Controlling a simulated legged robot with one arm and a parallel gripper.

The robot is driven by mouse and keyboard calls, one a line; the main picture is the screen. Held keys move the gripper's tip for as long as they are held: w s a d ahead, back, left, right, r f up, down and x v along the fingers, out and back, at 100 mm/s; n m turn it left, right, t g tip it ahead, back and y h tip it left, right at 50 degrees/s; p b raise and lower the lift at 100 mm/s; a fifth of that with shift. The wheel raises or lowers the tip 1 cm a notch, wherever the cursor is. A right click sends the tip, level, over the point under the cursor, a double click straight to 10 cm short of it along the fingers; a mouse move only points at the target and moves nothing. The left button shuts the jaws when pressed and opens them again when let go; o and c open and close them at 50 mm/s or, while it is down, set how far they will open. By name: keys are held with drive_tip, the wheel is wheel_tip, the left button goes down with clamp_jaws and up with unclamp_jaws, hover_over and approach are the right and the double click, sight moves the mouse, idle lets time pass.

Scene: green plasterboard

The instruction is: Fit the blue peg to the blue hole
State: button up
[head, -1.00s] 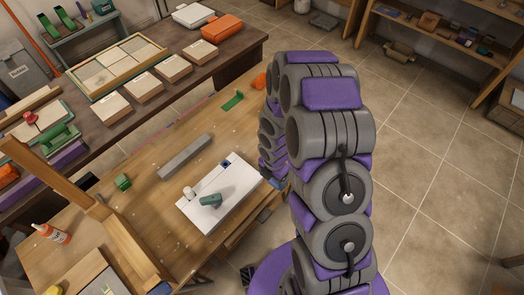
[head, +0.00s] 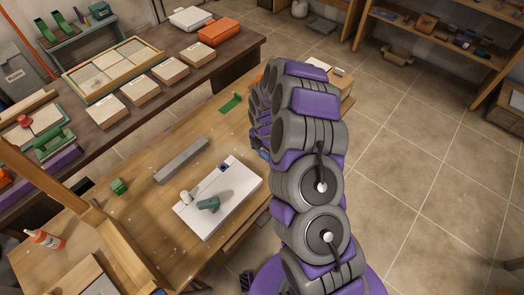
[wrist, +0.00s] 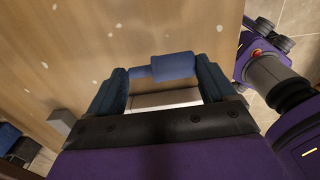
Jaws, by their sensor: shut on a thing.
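A blue peg (wrist: 173,66) lies crosswise between the fingertips of my gripper (wrist: 162,72) in the wrist view, and the jaws are shut on it. In the head view my arm hides the peg and most of the gripper. A white board (head: 233,195) lies on the wooden bench, with a dark blue hole (head: 223,167) near its far corner. A teal peg (head: 208,204) and a white peg (head: 186,196) are on its near left part. My gripper is to the right of the board in the head view. Part of a white surface (wrist: 165,98) shows between the fingers in the wrist view.
A grey bar (head: 182,160) and a small green block (head: 118,187) lie left of the board. A green piece (head: 231,103) lies farther back. A glue bottle (head: 46,239) and a wooden frame (head: 125,250) stand at the near left. The bench between bar and board is clear.

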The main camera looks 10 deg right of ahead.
drive_tip(key=shift+w+f, duration=0.1)
drive_tip(key=shift+w, duration=0.7)
drive_tip(key=shift+w+f+b, duration=0.2)
drive_tip(key=shift+f+b, duration=0.7)
drive_tip(key=shift+f, duration=0.6)
drive_tip(key=shift+f, duration=0.1)
drive_tip(key=shift+f, duration=0.15)
drive_tip(key=o, duration=0.8)
drive_tip(key=shift+o, duration=0.2)
drive_tip(key=shift+p, duration=0.35)
